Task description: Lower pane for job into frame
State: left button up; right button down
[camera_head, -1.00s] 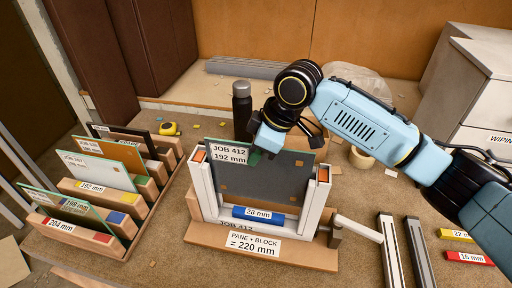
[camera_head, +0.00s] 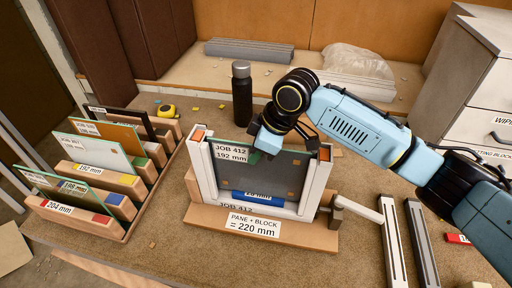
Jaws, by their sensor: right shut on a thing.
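A dark grey pane (camera_head: 276,174) labelled JOB 412, 192 mm is upright between the two white uprights of the frame (camera_head: 315,190). My right gripper (camera_head: 268,150) is shut on the pane's top edge. The pane's top is about level with the orange-topped uprights. A blue block (camera_head: 245,197) lies low in the frame, and the pane's lower edge hides part of its label. I cannot tell whether pane and block touch. The frame stands on a wooden base (camera_head: 290,237) marked PANE + BLOCK = 220 mm. My left gripper is not in view.
A wooden rack (camera_head: 128,232) with several panes and size labels stands at the left. A dark bottle (camera_head: 242,95) and a yellow tape measure (camera_head: 166,111) stand behind. A lever (camera_head: 357,208) and two metal rails (camera_head: 392,240) are right of the frame.

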jog(key=c, duration=1.5)
grip_release()
jog(key=shift+f, duration=0.1)
jog(key=b+v, duration=0.1)
jog(key=v, duration=1.2)
jog(key=shift+s+r, duration=0.1)
jog(key=shift+r, duration=0.15)
